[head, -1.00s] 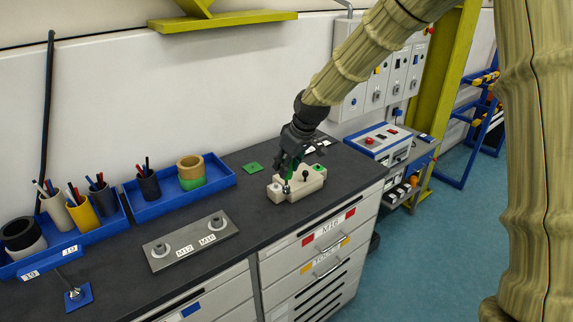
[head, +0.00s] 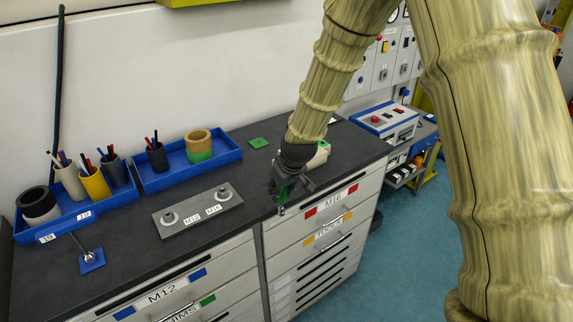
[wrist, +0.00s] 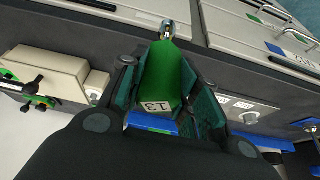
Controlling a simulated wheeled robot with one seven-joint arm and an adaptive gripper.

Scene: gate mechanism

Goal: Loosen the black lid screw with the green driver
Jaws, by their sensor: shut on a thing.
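My gripper (head: 284,198) is at the bench's front edge and shut on the green driver. The driver (wrist: 165,75) shows in the wrist view as a green handle marked 13 between both fingers, with a metal tip (wrist: 167,29) pointing away from my wrist. The cream block (head: 320,156) is behind my gripper in the head view and mostly hidden by it. In the wrist view the block (wrist: 52,72) lies to the left, apart from the driver. A black part (wrist: 37,84) sits at its left end; I cannot tell whether it is the lid screw.
A metal plate (head: 196,212) with two studs lies left of my gripper. Blue trays (head: 226,155) with cups and rings stand along the wall. A green pad (head: 258,142) lies behind. Drawers (head: 325,240) are below the bench edge.

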